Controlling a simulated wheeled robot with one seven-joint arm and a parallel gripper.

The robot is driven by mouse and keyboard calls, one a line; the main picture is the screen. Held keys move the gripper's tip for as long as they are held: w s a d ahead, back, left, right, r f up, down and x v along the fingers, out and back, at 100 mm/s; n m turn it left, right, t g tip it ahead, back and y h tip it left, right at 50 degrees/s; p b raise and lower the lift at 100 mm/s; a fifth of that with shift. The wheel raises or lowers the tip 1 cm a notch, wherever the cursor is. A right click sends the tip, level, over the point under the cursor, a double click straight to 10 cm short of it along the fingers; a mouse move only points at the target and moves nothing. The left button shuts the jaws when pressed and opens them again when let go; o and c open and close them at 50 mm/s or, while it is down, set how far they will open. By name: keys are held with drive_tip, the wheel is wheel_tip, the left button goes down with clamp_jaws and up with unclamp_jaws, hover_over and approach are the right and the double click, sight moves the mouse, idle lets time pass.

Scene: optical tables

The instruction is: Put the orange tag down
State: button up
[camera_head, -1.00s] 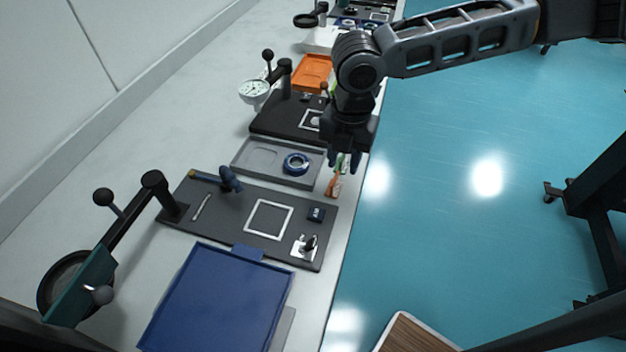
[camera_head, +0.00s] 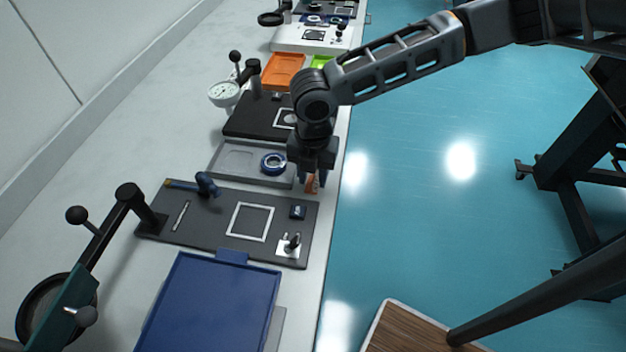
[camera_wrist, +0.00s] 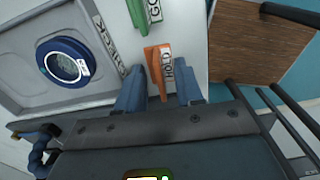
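The orange tag (camera_wrist: 158,64) with a white HOLD label lies on the pale bench top near its edge, beside the grey tray. In the head view the orange tag (camera_head: 312,185) shows between the fingertips of my gripper (camera_head: 314,180). In the wrist view the blue fingers of my gripper (camera_wrist: 159,88) stand apart, one on each side of the tag's near end. The gripper looks open, with small gaps beside the tag. The near end of the tag is close to the gripper body.
The grey tray (camera_head: 228,172) holds a blue ring (camera_head: 273,163). A black board (camera_head: 218,226) and a blue tray (camera_head: 205,310) lie nearer. The bench edge is close on the right.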

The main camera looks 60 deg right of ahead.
drive_tip(key=shift+c, duration=0.4)
clamp_jaws()
drive_tip(key=shift+r, duration=0.1)
